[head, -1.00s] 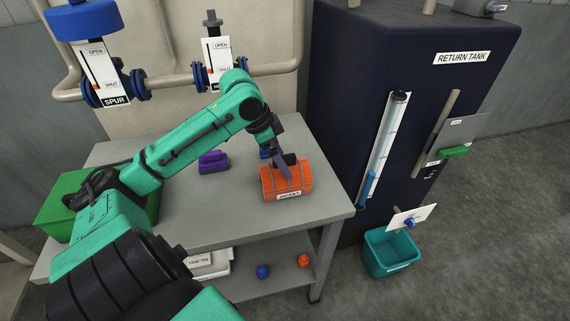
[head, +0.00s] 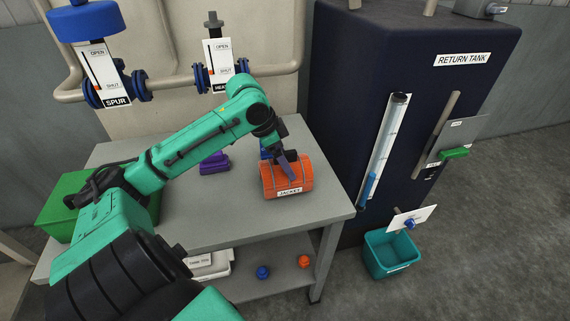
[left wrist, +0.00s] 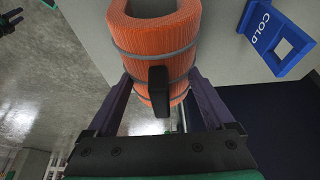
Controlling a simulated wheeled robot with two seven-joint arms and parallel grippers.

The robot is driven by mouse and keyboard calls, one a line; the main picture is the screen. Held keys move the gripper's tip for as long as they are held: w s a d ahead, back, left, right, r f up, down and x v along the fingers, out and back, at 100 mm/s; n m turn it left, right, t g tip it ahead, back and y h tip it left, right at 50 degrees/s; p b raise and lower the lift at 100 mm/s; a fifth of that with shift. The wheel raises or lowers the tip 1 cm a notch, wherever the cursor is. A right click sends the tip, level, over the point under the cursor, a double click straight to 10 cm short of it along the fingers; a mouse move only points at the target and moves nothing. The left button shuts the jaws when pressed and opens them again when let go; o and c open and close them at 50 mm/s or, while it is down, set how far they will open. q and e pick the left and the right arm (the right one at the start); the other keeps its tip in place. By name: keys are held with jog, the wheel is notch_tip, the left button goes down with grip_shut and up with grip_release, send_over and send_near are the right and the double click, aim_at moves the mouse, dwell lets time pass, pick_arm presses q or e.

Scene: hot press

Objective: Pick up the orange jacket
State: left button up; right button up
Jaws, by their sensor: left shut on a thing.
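The orange jacket (head: 288,178) is a ribbed half-cylinder with grey bands and a white "JACKET" label, near the front right of the grey table. My left gripper (head: 285,166) reaches onto it from above and is shut on it. In the left wrist view, the hollow jacket (left wrist: 153,38) lies between the two dark purple fingers of my left gripper (left wrist: 161,95), with a black block on its side between them. Any gap beneath the jacket is too small to tell. A dark pronged shape at the upper left of the wrist view may be my right gripper; its state is unclear.
A purple part (head: 214,163) lies behind my arm on the table (head: 235,228). A blue "COLD" bracket (left wrist: 277,38) is beside the jacket. A green box (head: 65,212) is at left. The dark return tank (head: 345,75) and a teal bin (head: 390,255) stand at right.

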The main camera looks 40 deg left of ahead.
pick_arm(q)
notch_tip(320, 180, up, 18)
jog(key=p, duration=0.5)
jog(key=shift+r+p, duration=0.2)
jog(key=shift+p, duration=0.2)
